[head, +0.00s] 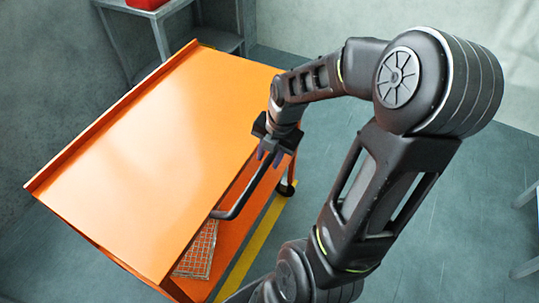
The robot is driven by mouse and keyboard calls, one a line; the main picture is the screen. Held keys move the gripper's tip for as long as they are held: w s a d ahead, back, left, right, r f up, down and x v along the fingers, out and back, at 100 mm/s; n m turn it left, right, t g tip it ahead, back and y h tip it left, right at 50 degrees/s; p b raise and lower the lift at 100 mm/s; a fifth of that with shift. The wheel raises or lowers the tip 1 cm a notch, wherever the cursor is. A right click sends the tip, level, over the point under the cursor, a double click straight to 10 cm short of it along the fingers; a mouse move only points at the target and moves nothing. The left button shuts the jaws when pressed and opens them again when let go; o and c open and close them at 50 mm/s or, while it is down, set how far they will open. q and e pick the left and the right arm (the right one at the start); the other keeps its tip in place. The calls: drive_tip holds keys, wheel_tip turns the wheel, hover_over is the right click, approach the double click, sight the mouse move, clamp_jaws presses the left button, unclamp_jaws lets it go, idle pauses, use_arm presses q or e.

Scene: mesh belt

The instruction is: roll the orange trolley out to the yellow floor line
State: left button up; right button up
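The orange trolley (165,130) fills the left of the head view, with a flat, bare top and a raised lip along its left edge. Its black handle (238,208) sticks out from its right side. My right gripper (270,158) is at the far part of this handle, fingers pointing down around the bar. The fingers are small and partly hidden, so I cannot tell whether they are closed on it. The yellow floor line (252,243) runs along the trolley's right side. A dark caster (286,188) stands beside the line's far end. My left gripper is out of view.
A wire mesh piece (198,250) lies on the trolley's lower shelf. A grey metal stand (140,20) with a red object (147,3) is behind the trolley. Grey-blue floor to the right is open, with grey legs (526,268) at the right edge.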

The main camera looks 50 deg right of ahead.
drive_tip(key=shift+o, duration=0.8)
drive_tip(key=shift+r, duration=0.1)
wheel_tip(320, 180, up, 8)
drive_tip(key=s, duration=0.1)
drive_tip(key=shift+s+d+f, duration=0.2)
drive_tip(key=shift+d+f, duration=0.05)
drive_tip(key=shift+s, duration=0.1)
